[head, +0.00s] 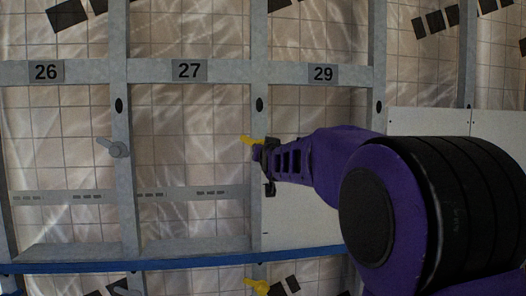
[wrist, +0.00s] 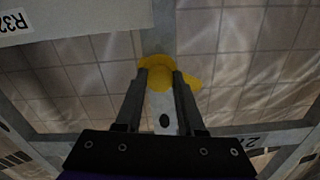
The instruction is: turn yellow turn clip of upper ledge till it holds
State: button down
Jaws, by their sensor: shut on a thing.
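The yellow turn clip (head: 248,140) sits on a grey upright in the head view, below and left of label 29. Its one visible arm points left and slightly up. In the wrist view the clip (wrist: 160,76) is between my two dark fingers, with yellow ends showing past both. My gripper (wrist: 163,82) is shut on it. In the head view my gripper (head: 264,156) reaches it from the right, and the purple arm hides what lies behind. I cannot tell whether the clip overlaps a panel edge.
A white panel (head: 300,226) stands below my arm; another (head: 420,121) is at right. A wrist-view panel (wrist: 70,18) reads "R32", partly cut off. A grey clip (head: 115,148) is to the left. A second yellow clip (head: 258,287) is below the blue rail (head: 120,265).

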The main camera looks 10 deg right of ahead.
jog(key=n+b, duration=0.3)
jog(key=n, duration=0.8)
jog(key=n+b, duration=0.3)
jog(key=n, duration=0.9)
jog(key=shift+r+n, duration=0.2)
jog(key=shift+n, duration=0.1)
dwell(0.4)
jog(key=c, duration=0.5)
grip_release()
jog(key=shift+f, duration=0.1)
